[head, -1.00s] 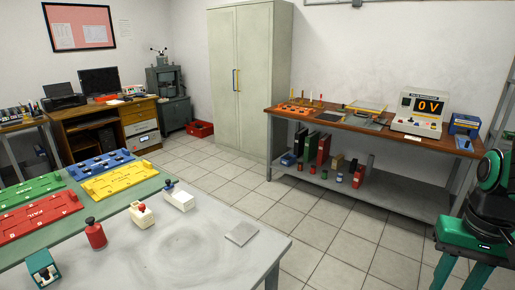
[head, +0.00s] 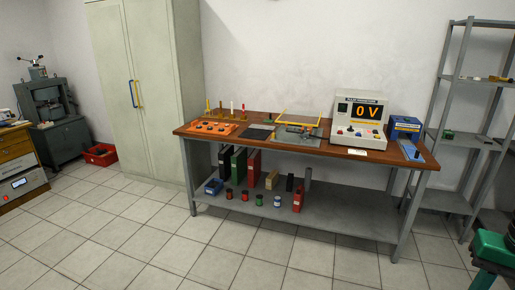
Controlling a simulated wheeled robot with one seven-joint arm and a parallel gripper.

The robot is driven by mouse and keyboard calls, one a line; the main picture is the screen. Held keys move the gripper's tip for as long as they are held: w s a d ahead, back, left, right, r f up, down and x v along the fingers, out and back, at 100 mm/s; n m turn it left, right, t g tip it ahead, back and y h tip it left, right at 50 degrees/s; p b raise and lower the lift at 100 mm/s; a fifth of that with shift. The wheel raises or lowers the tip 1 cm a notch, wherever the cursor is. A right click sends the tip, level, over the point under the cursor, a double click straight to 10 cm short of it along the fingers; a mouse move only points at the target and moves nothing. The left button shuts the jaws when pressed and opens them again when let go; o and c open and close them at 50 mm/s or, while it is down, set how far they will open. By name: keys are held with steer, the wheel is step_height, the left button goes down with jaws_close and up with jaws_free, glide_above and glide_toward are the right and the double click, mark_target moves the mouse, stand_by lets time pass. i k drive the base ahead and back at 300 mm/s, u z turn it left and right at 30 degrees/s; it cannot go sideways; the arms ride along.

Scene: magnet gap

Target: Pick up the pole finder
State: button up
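I cannot pick out the pole finder for sure. Small items on the wooden-topped workbench (head: 270,140) are too small to identify. A cream console (head: 359,118) on the bench shows an orange "0 V" display. To its right is a blue device (head: 405,127) with a label too small to read, and a flat blue-grey piece (head: 411,151) lies in front of it. An orange board (head: 212,128) with dark round parts lies at the bench's left. A yellow frame (head: 297,117) stands at the middle, behind a grey plate. My gripper is not in view.
The lower shelf (head: 338,215) holds binders, a blue bin (head: 213,186) and small coloured jars. A tall cabinet (head: 150,95) and a red crate (head: 100,154) stand left. A metal rack (head: 456,125) stands right. The tiled floor (head: 200,245) before the bench is clear.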

mark_target(208, 104)
steer(key=i, duration=2.4)
steer(key=u, duration=0.7)
steer(key=i, duration=0.95)
steer(key=u, duration=0.25)
